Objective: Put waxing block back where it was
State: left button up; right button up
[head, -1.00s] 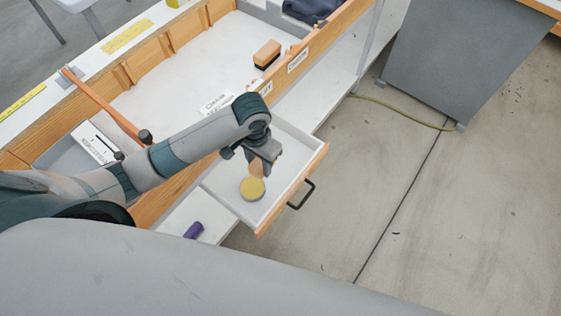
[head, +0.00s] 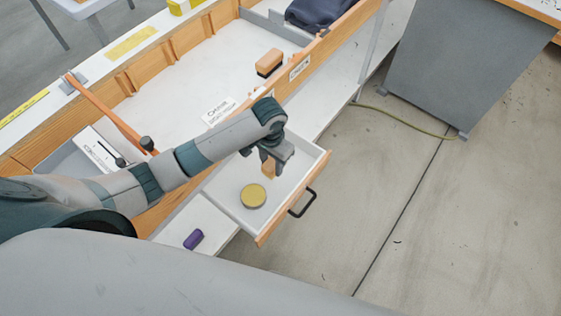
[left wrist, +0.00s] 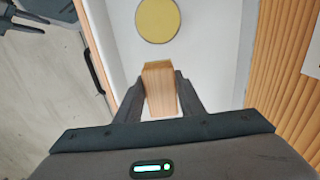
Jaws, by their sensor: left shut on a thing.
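My left gripper (head: 272,160) is shut on a small wooden block (head: 268,170), the likely waxing block. The block also shows between the fingers in the left wrist view (left wrist: 160,88). Gripper and block are over the open white drawer (head: 228,183), which has a wooden front and a black handle (head: 302,203). A round yellow-topped tin (head: 253,195) sits in the drawer, just beyond the block in the wrist view (left wrist: 158,20). I cannot tell whether the block touches the drawer floor.
A wood-and-black brush (head: 269,62) lies on the white bench top, near a label card (head: 218,112). A purple object (head: 194,239) lies on the lower white shelf. A grey cabinet (head: 440,70) stands at the right, with a hose on the open floor.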

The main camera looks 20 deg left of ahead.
pick_arm(q)
jog(key=w+f, duration=0.2)
jog(key=w, duration=0.1)
jog(key=w+d, duration=0.1)
jog(key=shift+w+f, duration=0.65)
jog(key=shift+w, duration=0.05)
pick_arm(e)
jog(key=shift+w, duration=0.1)
pick_arm(q)
jog(key=shift+f, duration=2)
pick_arm(e)
jog(key=shift+s+d, duration=0.2)
jog(key=shift+s, duration=0.25)
pick_arm(q)
jog(key=shift+f, duration=0.2)
pick_arm(e)
jog(key=shift+f, duration=0.1)
pick_arm(q)
jog(key=o, duration=1)
pick_arm(e)
jog(key=shift+w, duration=0.15)
